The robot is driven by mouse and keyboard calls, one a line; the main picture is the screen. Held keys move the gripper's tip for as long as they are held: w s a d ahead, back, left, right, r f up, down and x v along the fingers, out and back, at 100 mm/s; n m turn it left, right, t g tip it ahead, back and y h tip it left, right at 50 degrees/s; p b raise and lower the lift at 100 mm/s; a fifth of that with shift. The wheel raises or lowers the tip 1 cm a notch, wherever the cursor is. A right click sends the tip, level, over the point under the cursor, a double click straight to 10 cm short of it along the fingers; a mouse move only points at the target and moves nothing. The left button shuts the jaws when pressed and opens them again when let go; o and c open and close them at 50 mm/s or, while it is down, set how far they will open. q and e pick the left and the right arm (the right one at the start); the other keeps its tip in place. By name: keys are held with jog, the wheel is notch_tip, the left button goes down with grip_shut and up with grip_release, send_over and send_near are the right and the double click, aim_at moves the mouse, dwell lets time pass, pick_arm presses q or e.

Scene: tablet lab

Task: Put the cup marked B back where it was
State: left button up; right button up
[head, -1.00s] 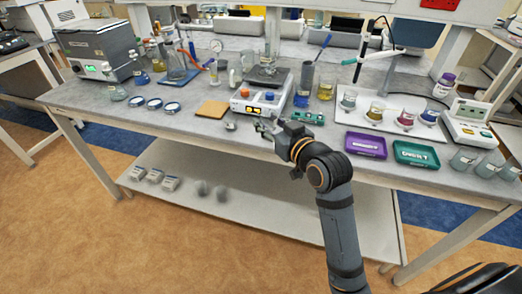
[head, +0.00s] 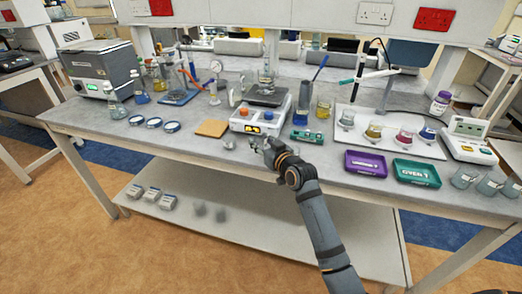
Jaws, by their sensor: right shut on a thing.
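My right gripper (head: 256,146) is at the front edge of the bench, just in front of the white hotplate with knobs (head: 257,120). Its jaws are shut on a small pale thing, mostly hidden by the fingers; I cannot tell whether it is the cup marked B. A small grey cup-like thing (head: 229,145) sits on the bench just left of the gripper, apart from it. No letter B is readable on any vessel. My left gripper is not in view.
A white tray (head: 352,141) with several coloured-liquid cups stands at the right. A purple tray (head: 366,164) and a green tray (head: 416,173) lie before it. A tan board (head: 212,128) lies left.

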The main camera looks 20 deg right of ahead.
jog(key=f, duration=0.3)
jog(key=shift+w+f, duration=0.2)
jog(key=shift+f, duration=0.15)
jog(key=shift+f, duration=0.2)
jog(key=o, duration=0.8)
jog(key=shift+r, duration=0.1)
jog(key=shift+r, duration=0.2)
jog(key=v, duration=1.2)
